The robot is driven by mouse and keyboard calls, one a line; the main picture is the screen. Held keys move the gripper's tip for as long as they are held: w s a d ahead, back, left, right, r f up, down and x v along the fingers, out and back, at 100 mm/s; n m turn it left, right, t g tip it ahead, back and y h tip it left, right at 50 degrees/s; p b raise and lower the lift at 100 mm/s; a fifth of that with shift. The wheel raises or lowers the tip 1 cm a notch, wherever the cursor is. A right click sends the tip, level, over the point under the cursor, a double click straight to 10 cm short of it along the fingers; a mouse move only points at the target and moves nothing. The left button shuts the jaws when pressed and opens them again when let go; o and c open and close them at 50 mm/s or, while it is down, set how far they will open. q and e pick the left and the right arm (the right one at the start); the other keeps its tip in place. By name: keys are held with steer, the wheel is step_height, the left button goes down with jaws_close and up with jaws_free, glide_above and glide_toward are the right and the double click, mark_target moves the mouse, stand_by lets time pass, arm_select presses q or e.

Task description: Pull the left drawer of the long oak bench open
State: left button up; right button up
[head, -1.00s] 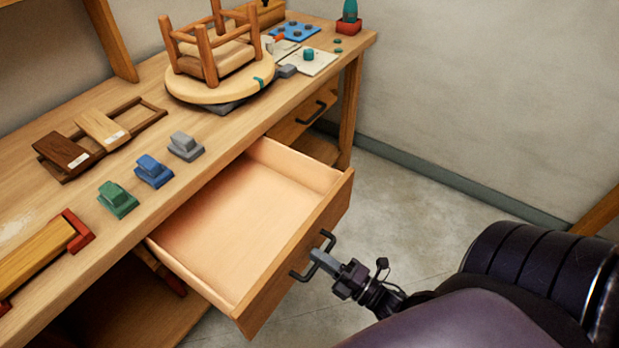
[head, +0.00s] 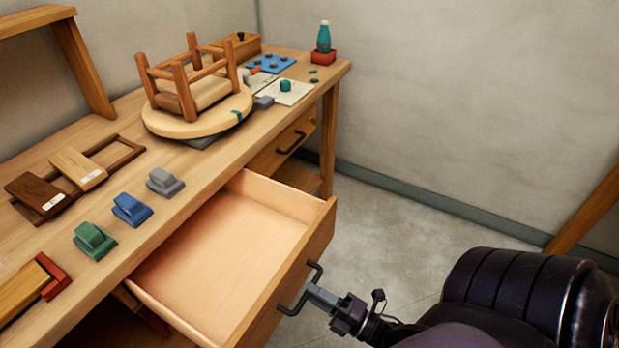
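The long oak bench (head: 225,150) runs from the lower left to the back right. Its left drawer (head: 225,262) is pulled well out and looks empty inside. The drawer's dark bar handle (head: 301,291) is on its front face. My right gripper (head: 318,295) is at this handle, with its fingers closed around the bar. A second drawer (head: 284,148) of the bench, farther right, is shut. My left gripper is not in the view.
On the bench top are an upturned stool (head: 196,110), green (head: 95,240), blue (head: 131,209) and grey (head: 165,182) blocks, wood samples (head: 78,168) and a teal bottle (head: 324,38). The floor (head: 400,225) right of the bench is clear up to the wall.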

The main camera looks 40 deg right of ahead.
steer(key=v, duration=0.5)
steer(key=shift+s+d+b, duration=0.15)
steer(key=shift+s+b, duration=0.2)
